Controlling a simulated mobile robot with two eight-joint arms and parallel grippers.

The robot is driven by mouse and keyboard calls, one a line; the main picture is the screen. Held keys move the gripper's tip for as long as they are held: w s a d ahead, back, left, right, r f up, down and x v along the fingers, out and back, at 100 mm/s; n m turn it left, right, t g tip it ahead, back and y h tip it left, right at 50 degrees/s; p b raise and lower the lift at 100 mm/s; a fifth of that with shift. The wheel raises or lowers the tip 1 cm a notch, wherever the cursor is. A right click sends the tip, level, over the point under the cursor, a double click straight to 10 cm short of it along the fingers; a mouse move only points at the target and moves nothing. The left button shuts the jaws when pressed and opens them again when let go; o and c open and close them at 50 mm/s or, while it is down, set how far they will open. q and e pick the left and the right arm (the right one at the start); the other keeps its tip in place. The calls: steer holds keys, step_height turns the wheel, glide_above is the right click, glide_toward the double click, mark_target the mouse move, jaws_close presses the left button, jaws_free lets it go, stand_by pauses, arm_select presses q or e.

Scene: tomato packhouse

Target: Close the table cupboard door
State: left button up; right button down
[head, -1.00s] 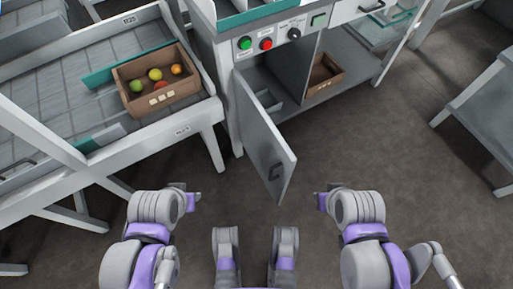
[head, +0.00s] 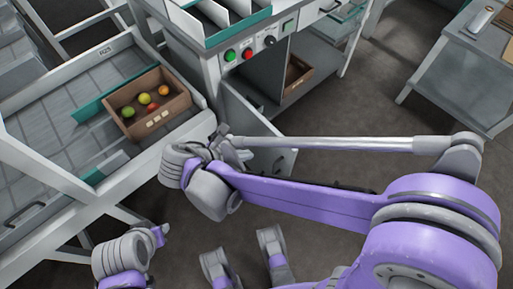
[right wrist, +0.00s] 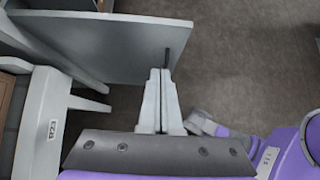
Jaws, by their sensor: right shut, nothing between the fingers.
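The grey table cupboard door (head: 252,123) stands open, swung out from the left side of the cupboard opening. Its dark handle (head: 281,162) is near the free edge. My right gripper (head: 235,142) is shut and empty, at the door's left side in the head view; its arm hides the lower part of the door. In the right wrist view the shut fingers (right wrist: 160,74) point at the door panel (right wrist: 105,45), close to the handle (right wrist: 167,58); I cannot tell if they touch. My left gripper (head: 160,233) is low at the left, away from the door; its jaws are unclear.
The cupboard holds a brown box (head: 296,74). Buttons and a knob sit on the panel (head: 246,56) above. A sorting table at left carries a crate (head: 178,107) of tomatoes. Another table (head: 462,72) stands at right, with open floor before it.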

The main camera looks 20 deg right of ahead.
mark_target(280, 143)
steer(key=b+x, duration=0.1)
steer(key=x, duration=0.3)
steer(key=d+r+b+x, duration=0.1)
steer(key=x, duration=0.3)
steer(key=r+b+x, duration=0.1)
steer(key=x, duration=0.3)
steer(key=shift+w+d+f, duration=0.25)
steer(key=shift+w+d, duration=0.15)
steer(key=shift+d, duration=0.15)
steer(key=shift+w+d, duration=0.1)
steer(key=shift+d, duration=0.2)
steer(key=shift+d, duration=0.1)
